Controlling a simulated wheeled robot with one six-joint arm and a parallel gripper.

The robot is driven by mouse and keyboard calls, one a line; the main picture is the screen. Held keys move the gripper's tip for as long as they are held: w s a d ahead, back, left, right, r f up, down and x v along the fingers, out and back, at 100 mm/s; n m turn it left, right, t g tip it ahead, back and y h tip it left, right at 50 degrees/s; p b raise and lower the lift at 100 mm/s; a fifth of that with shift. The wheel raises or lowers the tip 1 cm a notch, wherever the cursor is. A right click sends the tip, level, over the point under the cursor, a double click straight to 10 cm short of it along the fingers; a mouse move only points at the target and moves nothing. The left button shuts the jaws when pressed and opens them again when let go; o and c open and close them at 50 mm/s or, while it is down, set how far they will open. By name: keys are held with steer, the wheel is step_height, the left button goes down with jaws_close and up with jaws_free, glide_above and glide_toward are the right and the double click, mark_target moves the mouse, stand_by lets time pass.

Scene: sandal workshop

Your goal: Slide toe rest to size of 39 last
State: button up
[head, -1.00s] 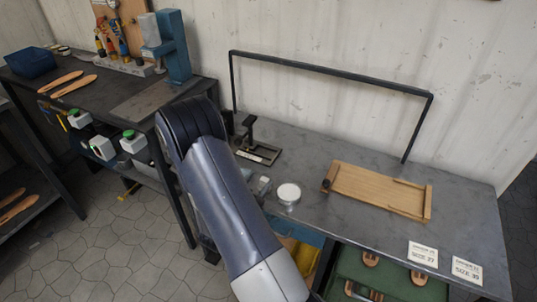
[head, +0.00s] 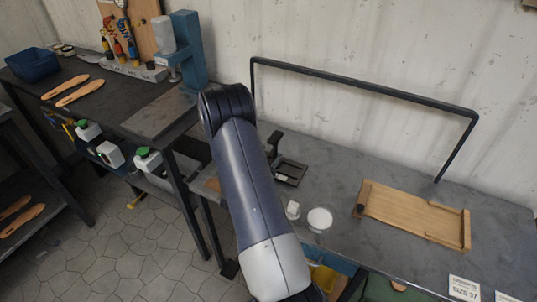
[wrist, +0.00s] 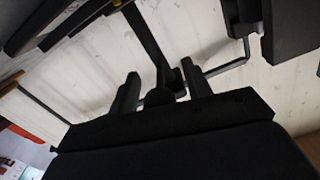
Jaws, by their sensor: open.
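A dark fixture (head: 290,171) with an upright post stands on the grey bench behind my arm in the head view. I cannot tell whether its post is the toe rest. Size cards lie at the bench's right front; one reads SIZE 37 (head: 464,289) and another is cut off (head: 508,297). A wooden piece (head: 398,286) shows in the green tray under the bench; its size cannot be read. In the wrist view my gripper (wrist: 160,85) is open. A dark upright shape shows beyond its fingers, and I see no held object. The head view does not show my gripper.
A wooden board with raised edges (head: 415,215) lies on the bench, with a white round tin (head: 319,219) left of it. A black bar frame (head: 365,86) stands behind. A blue press (head: 188,48) and wooden soles (head: 80,91) are on the left bench.

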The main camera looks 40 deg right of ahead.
jaws_close()
stand_by(0.6)
